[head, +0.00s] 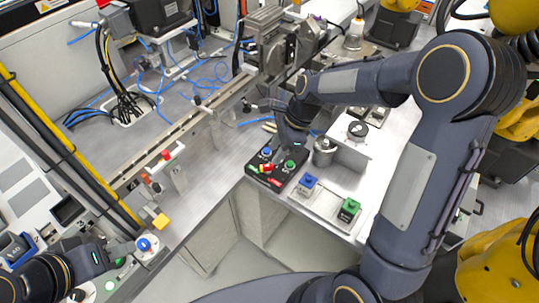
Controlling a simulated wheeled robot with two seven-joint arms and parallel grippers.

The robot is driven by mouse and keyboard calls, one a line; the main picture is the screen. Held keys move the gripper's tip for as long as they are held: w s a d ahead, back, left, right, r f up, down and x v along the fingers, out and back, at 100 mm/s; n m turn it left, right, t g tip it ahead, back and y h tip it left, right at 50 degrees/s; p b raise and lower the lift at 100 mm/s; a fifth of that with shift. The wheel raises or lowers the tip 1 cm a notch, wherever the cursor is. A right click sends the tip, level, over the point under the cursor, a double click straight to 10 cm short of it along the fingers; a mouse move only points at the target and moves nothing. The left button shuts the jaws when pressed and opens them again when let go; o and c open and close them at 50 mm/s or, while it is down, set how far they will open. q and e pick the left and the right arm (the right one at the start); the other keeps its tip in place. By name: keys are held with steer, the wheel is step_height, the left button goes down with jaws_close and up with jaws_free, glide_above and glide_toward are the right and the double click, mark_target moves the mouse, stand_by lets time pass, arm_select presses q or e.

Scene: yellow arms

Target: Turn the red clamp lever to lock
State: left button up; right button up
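A small clamp fixture with a red part (167,155) and a pale arm stands at the front edge of the work table, left of centre. A black control box (262,180) at the table's front corner carries blue, green, yellow and red controls, including a red lever-like piece (276,183). I cannot tell for certain which red part is the clamp lever. My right gripper (281,152) points down just behind and over the control box; its fingers are too small and dark to read. My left gripper (112,254) is low at the left, by a panel, apart from both red parts; its finger opening is unclear.
A blue button (308,181) and a green button (348,208) sit on the table right of the control box. A metal cylinder (324,150) stands close to my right gripper. A long metal rail (150,143) crosses the table. A blue-topped knob (144,245) is beside my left gripper.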

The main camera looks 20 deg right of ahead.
mark_target(267, 165)
steer(key=x, duration=0.5)
steer(key=shift+s+a+f, duration=0.1)
steer(key=shift+a+f, duration=0.05)
steer(key=shift+f, duration=0.2)
jaws_close()
